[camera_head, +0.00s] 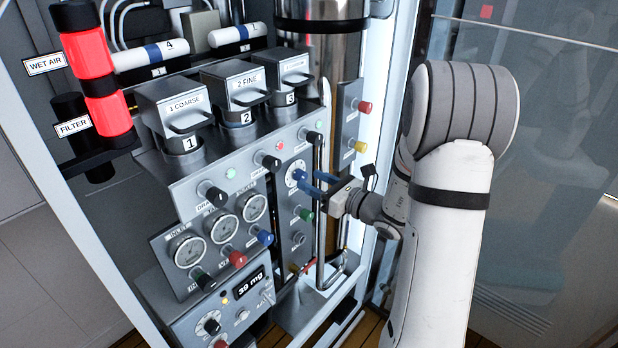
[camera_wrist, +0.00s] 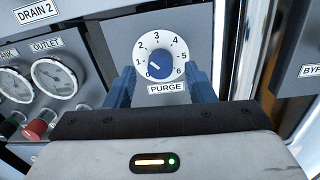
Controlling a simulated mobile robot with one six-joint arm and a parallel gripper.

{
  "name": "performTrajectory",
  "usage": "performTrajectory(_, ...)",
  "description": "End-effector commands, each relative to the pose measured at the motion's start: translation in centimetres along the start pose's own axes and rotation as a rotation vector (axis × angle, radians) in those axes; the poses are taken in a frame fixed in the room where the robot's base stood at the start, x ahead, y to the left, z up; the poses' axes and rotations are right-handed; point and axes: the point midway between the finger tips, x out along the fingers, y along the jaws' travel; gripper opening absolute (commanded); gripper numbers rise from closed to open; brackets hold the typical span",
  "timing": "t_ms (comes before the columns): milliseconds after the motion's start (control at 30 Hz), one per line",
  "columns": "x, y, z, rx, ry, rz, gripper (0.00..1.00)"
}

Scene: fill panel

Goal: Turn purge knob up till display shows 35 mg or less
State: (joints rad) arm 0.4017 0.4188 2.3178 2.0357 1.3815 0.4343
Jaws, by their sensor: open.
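The purge knob is a blue knob (camera_wrist: 160,66) on a white dial numbered 0 to 6, above a PURGE label. Its white mark points to the left, near the 1. In the head view the purge dial (camera_head: 297,175) is on the panel's right part. My gripper (camera_wrist: 159,74) is open, its blue fingers on either side of the dial's lower half, with the knob between them; contact cannot be told. It also shows in the head view (camera_head: 316,184), reaching in from the right. The display (camera_head: 250,284) at the lower panel reads 39 mg.
Gauges (camera_head: 222,229) and red, blue and green knobs crowd the panel left of and below the purge dial. A green knob (camera_head: 304,214) sits just under it. A vertical metal rail (camera_head: 321,240) stands close by. Red (camera_head: 364,107) and yellow (camera_head: 360,146) knobs are above right.

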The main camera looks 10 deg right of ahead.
Motion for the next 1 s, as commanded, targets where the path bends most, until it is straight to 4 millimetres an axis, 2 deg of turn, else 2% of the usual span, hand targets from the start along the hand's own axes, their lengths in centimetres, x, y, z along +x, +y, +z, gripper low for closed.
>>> performTrajectory(167,1.5,0.1,0.0,0.0,0.0,0.002,0.49)
performTrajectory(467,1.7,0.0,0.0,-0.001,0.0,0.0,0.48)
performTrajectory(1000,1.6,0.0,0.0,-0.001,0.001,0.0,0.04)
